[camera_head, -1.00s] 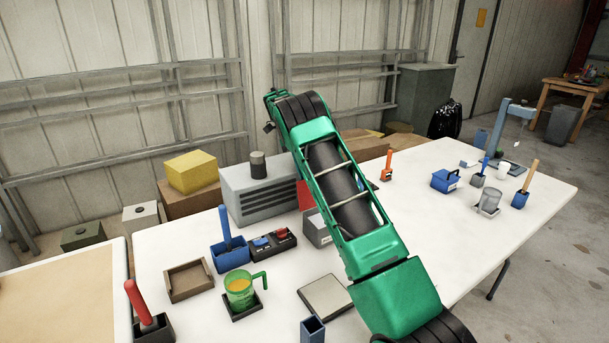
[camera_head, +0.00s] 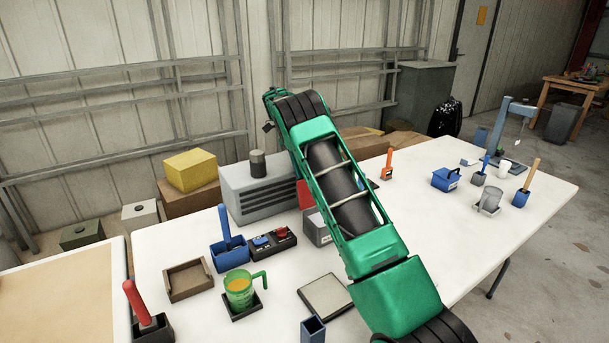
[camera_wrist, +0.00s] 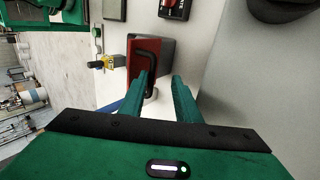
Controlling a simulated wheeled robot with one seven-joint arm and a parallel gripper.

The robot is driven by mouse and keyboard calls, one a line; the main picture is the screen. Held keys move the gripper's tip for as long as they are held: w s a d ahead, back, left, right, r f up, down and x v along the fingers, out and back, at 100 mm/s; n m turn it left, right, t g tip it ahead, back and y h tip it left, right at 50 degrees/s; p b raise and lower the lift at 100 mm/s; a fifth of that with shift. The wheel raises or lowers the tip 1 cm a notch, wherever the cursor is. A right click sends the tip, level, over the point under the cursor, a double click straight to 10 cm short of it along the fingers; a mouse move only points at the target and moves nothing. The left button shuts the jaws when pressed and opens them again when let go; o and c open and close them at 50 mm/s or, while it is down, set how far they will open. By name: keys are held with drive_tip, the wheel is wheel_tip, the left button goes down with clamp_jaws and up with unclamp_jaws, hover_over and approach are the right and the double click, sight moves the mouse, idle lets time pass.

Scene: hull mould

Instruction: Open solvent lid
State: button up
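A red lid-like panel (camera_wrist: 143,58) with a black bar handle (camera_wrist: 155,60) shows in the wrist view, in front of my gripper. In the head view a small part of a red panel (camera_head: 305,194) stands up just left of my arm, above a grey box (camera_head: 317,229); my arm hides the rest. My gripper (camera_wrist: 160,77) has its two green fingers apart, with the lower part of the handle between them, closer to the left finger. I cannot tell whether a finger touches it. My gripper is hidden in the head view.
A grey vented case (camera_head: 262,194) stands behind the grey box. A control box (camera_head: 272,243), a blue brush holder (camera_head: 229,256), a green mug (camera_head: 239,288) and a flat plate (camera_head: 325,296) lie nearby. The white table (camera_head: 420,215) has free room right of my arm.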

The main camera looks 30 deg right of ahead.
drive_tip(key=s+a+r, duration=0.3)
drive_tip(key=a+r, duration=0.8)
idle(0.4)
drive_tip(key=shift+f, duration=0.2)
idle(0.3)
